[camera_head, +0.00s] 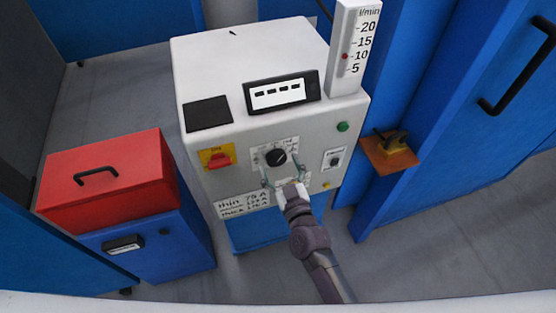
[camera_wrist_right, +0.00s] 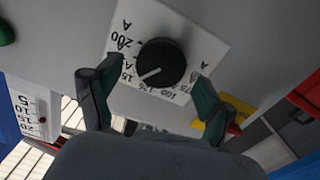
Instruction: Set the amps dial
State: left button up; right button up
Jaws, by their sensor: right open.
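The amps dial is a round black knob (camera_head: 275,157) on a white scale plate on the front of the white machine (camera_head: 240,60). In the right wrist view the knob (camera_wrist_right: 161,62) shows a white pointer line aimed at the lower left, around the 125 to 150 marks; the exact mark is hard to read. My right gripper (camera_head: 282,184) is just below the dial. In the wrist view its green-padded fingers (camera_wrist_right: 145,88) are apart, one to each side of the knob's lower edge, with visible gaps to it. My left gripper is out of view.
A red and yellow switch (camera_head: 218,159) is left of the dial. A green button (camera_head: 343,127) and a small switch (camera_head: 335,160) are right of it. A label (camera_head: 242,204) lists amps values. A flow gauge (camera_head: 352,50) stands above. A red toolbox (camera_head: 105,180) is at left.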

jog(key=shift+x, duration=0.8)
jog(key=c, duration=1.2)
jog(key=shift+o, duration=0.2)
jog(key=shift+m, duration=0.3)
jog(key=m, duration=0.2)
jog(key=shift+m, duration=0.4)
jog(key=shift+d+m, duration=0.15)
jog(key=shift+m, duration=1.55)
